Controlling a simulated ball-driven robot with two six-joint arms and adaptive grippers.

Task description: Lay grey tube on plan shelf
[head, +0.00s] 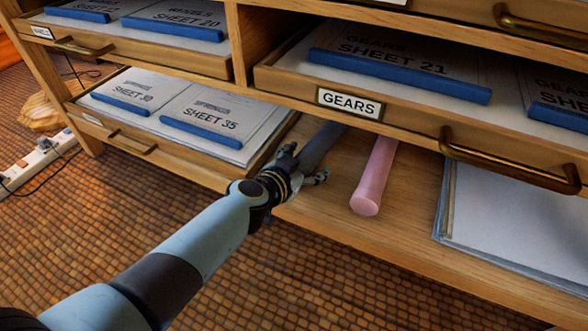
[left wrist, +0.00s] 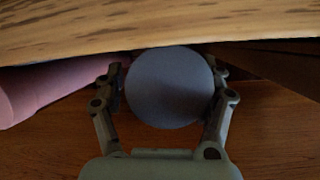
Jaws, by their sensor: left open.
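The grey tube (head: 322,143) lies on the wooden plan shelf (head: 334,205), under the open GEARS drawer, pointing into the cabinet. In the left wrist view its round end (left wrist: 170,87) sits between the two fingers. My left gripper (head: 303,171) is open around the near end of the tube; the fingers hide part of it in the head view. The wrist view does not show clearly whether a finger touches it. A pink tube (head: 374,178) lies to the right of the grey tube on the same shelf, and also shows in the left wrist view (left wrist: 45,88). My right gripper is not in view.
The GEARS drawer (head: 398,117) juts out low above the tubes. A lower drawer (head: 160,152) with sheets stands out left of the grey tube. A stack of paper (head: 510,225) lies at the shelf's right. Bare shelf shows between the pink tube and the paper. A power strip (head: 30,163) lies on the floor.

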